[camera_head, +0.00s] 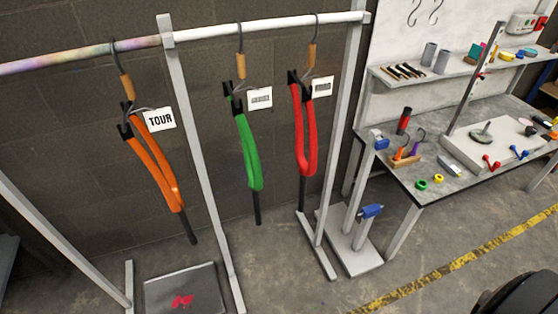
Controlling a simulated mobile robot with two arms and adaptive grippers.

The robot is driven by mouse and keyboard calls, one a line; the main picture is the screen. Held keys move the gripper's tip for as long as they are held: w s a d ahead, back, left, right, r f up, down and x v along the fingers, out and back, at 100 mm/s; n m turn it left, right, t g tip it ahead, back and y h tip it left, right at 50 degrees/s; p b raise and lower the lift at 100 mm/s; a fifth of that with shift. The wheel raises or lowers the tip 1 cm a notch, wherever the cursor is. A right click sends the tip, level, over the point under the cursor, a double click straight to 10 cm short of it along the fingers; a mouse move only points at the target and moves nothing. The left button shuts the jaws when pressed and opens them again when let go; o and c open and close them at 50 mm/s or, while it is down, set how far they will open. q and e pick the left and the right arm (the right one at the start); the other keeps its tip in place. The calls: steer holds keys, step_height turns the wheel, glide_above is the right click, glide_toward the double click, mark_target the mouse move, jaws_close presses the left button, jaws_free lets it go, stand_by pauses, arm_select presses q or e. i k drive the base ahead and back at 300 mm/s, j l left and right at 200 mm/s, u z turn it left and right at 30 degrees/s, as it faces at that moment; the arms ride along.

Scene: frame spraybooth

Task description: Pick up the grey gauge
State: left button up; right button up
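A small light-grey flat piece (452,165) lies on the grey-topped workbench (425,190), near its front edge; it may be the grey gauge, but it is too small to tell. A dark grey round piece with an upright stem (481,134) stands on a pale plate behind it. Two grey cylinders (436,58) stand on the shelf above. Neither of my grippers is in view.
Orange (157,160), green (247,150) and red (305,130) frames hang from a rail at left. A blue clamp (370,211) sits on a low stand before the bench. A dark rounded object (522,298) fills the lower right corner. Floor beside the yellow-black line (450,264) is clear.

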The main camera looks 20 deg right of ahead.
mark_target(449, 166)
steer(key=z, duration=2)
steer(key=i+l, duration=0.25)
steer(key=i+j+u, duration=0.05)
